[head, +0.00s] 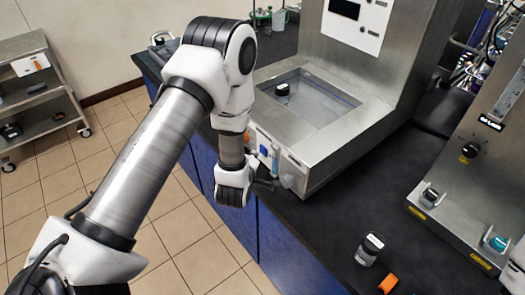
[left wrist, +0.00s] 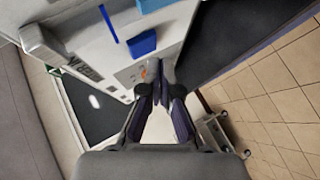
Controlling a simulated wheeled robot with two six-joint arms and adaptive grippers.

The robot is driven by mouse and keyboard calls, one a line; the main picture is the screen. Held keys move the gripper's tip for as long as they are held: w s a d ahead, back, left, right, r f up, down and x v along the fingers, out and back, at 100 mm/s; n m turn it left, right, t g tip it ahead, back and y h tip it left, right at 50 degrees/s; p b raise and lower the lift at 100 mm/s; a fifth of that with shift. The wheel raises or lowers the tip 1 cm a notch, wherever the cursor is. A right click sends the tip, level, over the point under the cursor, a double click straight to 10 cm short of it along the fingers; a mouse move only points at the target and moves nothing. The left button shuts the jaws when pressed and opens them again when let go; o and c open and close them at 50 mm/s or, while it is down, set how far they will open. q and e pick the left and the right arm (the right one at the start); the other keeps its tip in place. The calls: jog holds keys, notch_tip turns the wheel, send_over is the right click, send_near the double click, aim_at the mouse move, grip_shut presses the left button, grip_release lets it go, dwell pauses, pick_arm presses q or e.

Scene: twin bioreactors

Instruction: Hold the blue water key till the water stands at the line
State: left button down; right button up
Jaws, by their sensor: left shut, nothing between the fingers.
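The steel basin unit (head: 325,140) stands on the dark bench, with a white control panel on its front. A small blue piece (head: 263,150), probably the water key, shows on that panel, partly beside my wrist; the left wrist view shows a blue block (left wrist: 142,43) there. A pale blue upright strip (head: 275,161) is next to it, perhaps the water gauge; its line and level are too small to read. My left gripper (head: 270,184) is shut and empty in front of the panel; its closed fingertips (left wrist: 158,74) are near the blue block. I cannot tell whether they touch anything.
A dark-capped jar (head: 370,250) and an orange piece (head: 388,284) lie on the bench at front right. A second steel unit (head: 470,205) with knobs stands right. A trolley (head: 40,95) is at far left; the tiled floor is clear.

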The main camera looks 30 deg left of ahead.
pick_arm(q)
jog(key=shift+w+d, duration=0.2)
jog(key=shift+w, duration=0.2)
jog(key=shift+w+d+b, duration=0.15)
jog(key=shift+w+b, duration=0.15)
jog(key=shift+w, duration=0.05)
dwell(0.7)
dwell(6.3)
jog(key=shift+s+a, duration=0.35)
jog(key=shift+s, duration=0.4)
